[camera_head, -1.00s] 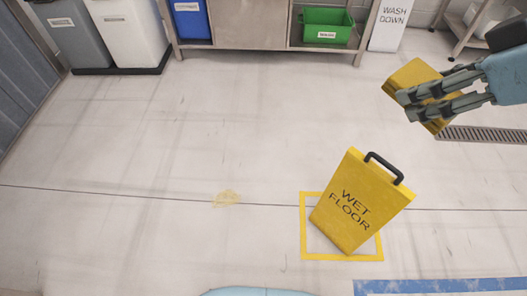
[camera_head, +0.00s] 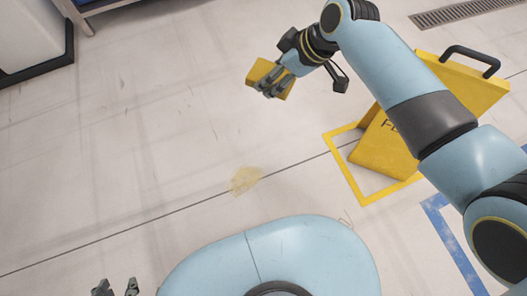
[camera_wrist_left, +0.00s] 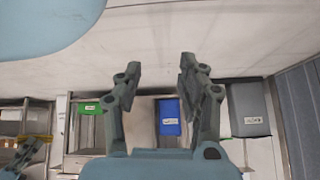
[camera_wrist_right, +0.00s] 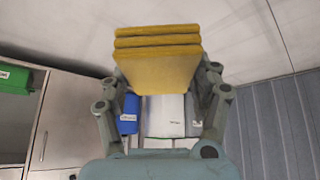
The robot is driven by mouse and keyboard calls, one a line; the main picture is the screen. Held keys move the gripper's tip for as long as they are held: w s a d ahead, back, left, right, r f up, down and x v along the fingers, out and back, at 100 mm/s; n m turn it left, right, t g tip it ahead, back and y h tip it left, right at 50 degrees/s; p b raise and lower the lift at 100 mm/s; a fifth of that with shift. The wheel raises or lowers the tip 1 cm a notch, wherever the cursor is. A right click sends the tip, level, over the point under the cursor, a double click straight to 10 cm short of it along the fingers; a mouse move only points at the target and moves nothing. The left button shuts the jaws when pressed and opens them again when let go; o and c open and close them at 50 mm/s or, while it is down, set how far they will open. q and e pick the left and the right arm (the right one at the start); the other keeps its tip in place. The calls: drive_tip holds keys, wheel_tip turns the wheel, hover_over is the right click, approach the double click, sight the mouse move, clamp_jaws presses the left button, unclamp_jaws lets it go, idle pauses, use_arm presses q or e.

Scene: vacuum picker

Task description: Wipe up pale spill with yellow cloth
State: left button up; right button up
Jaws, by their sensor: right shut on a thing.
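The pale spill (camera_head: 245,180) is a small yellowish patch on the floor, beside a dark floor line in the head view. My right gripper (camera_head: 271,86) is shut on the folded yellow cloth (camera_head: 262,71), above the floor and up and slightly right of the spill in the picture. In the right wrist view the cloth (camera_wrist_right: 158,60) shows as a thick folded stack between the fingers. My left gripper (camera_head: 115,290) is at the bottom left edge of the head view. In the left wrist view its fingers (camera_wrist_left: 160,80) stand apart with nothing between them.
A yellow wet floor sign (camera_head: 385,145) stands in a yellow taped square (camera_head: 345,165) right of the spill, partly behind my right arm. A drain grate (camera_head: 455,12) is at the top right. The floor left of the spill is clear.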

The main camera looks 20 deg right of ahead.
use_arm(q)
drive_tip(key=w+d+r+m+t+h+b, duration=0.1)
drive_tip(key=w+r+t+b, duration=0.6)
drive_tip(key=r, duration=0.7)
drive_tip(key=w+d+r+m+t+h+b, duration=0.1)
drive_tip(key=w+d+r+t+b, duration=0.3)
drive_tip(key=r, duration=1)
drive_tip(key=shift+w+m+t+h+b, duration=0.4)
drive_tip(key=shift+w+t+h+b, duration=0.5)
drive_tip(key=shift+w+t+b, duration=1.65)
use_arm(e)
drive_tip(key=s+a+f+p, duration=0.1)
drive_tip(key=s+a+f, duration=0.1)
drive_tip(key=f, duration=1.3)
drive_tip(key=s+a+f+g+p, duration=0.1)
drive_tip(key=s+f, duration=0.3)
drive_tip(key=f, duration=1.2)
drive_tip(key=shift+a+f+n, duration=0.2)
drive_tip(key=shift+a+n, duration=0.1)
drive_tip(key=shift+a, duration=0.4)
use_arm(q)
drive_tip(key=shift+w+g, duration=0.45)
drive_tip(key=shift+w, duration=0.35)
